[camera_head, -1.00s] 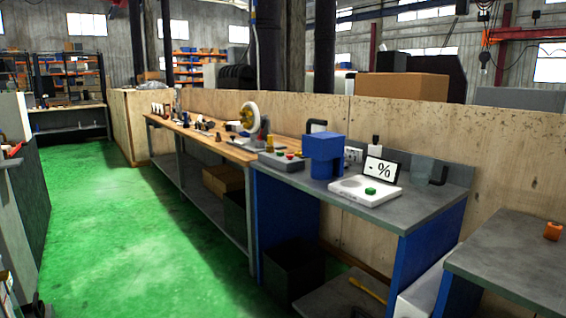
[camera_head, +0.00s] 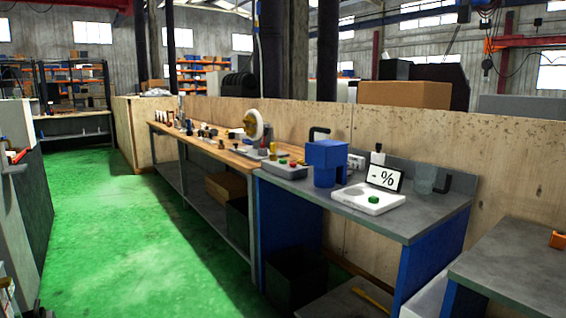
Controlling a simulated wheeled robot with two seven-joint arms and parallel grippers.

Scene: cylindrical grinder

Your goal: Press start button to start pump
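A grey control box (camera_head: 285,170) with small red and green buttons stands at the left end of the grey-topped bench. A blue block-shaped machine (camera_head: 325,162) stands just right of it. A white device (camera_head: 367,198) with a green button (camera_head: 373,199) and a "- %" display (camera_head: 384,177) sits further right on the same bench. I cannot tell from the picture which button starts the pump. Neither of my grippers is in view.
The grey bench top (camera_head: 425,218) has bare room at its right. A wooden workbench (camera_head: 222,152) with several tools runs off to the left. Another grey table (camera_head: 510,265) stands at the lower right. The green floor (camera_head: 130,240) is clear at the left.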

